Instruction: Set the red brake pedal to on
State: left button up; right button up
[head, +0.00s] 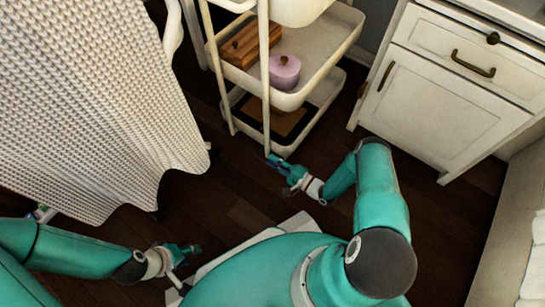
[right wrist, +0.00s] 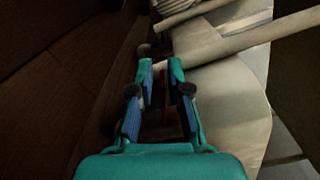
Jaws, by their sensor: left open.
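My right gripper (head: 274,160) is low beside the near bottom corner of the white rolling cart (head: 262,80) in the head view. In the right wrist view its fingertips (right wrist: 161,66) are a small gap apart. A dark reddish strip shows between the fingers there; I cannot tell whether it is the brake pedal or whether the fingers press on it. No red pedal is clear in the head view. Its on or off position cannot be seen. My left gripper (head: 193,251) is open and empty at the lower left, well away from the cart.
The cart holds a wooden box (head: 250,45) and a lilac jar (head: 284,72). A white knitted cover (head: 90,100) hangs at the left. A white cabinet (head: 450,95) stands at the right. Dark floor (head: 440,220) is bare between cart and cabinet.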

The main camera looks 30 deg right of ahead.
jog(key=shift+d, duration=0.1)
jog(key=shift+c, duration=0.2)
grip_shut()
jog(key=shift+d, duration=0.15)
